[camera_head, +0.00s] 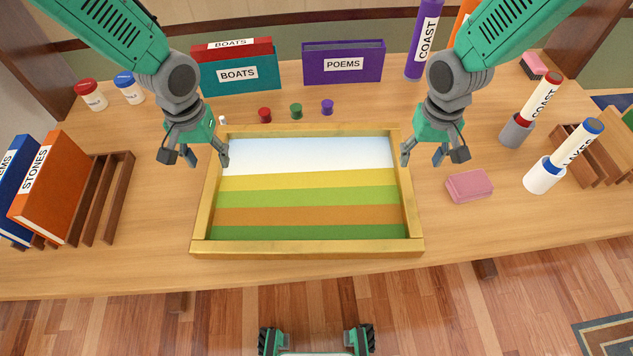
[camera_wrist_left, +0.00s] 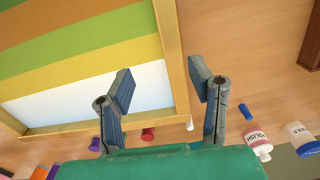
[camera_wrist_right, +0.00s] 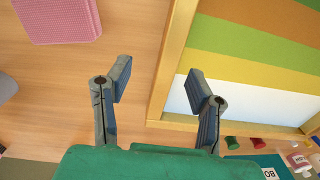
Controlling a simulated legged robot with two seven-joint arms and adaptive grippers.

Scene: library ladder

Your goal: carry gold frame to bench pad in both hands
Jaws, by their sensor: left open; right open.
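The gold frame (camera_head: 307,247) lies flat on the wooden table, around a picture with white, yellow, green and orange stripes. My left gripper (camera_head: 196,158) is open above the frame's left bar, near its far corner. In the left wrist view the bar (camera_wrist_left: 168,40) shows between its open fingers (camera_wrist_left: 160,85). My right gripper (camera_head: 431,157) is open above the right bar, near its far corner. In the right wrist view the bar (camera_wrist_right: 168,75) shows between its fingers (camera_wrist_right: 158,86). Neither gripper visibly holds the frame. I cannot identify the bench pad.
A pink block (camera_head: 469,186) lies right of the frame. Labelled tubes stand in holders (camera_head: 541,177) further right. A wooden rack (camera_head: 105,200) with books stands at left. Small colored pegs (camera_head: 296,111), boxes (camera_head: 343,63) and jars (camera_head: 129,88) stand behind. The table's front edge is close to the frame.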

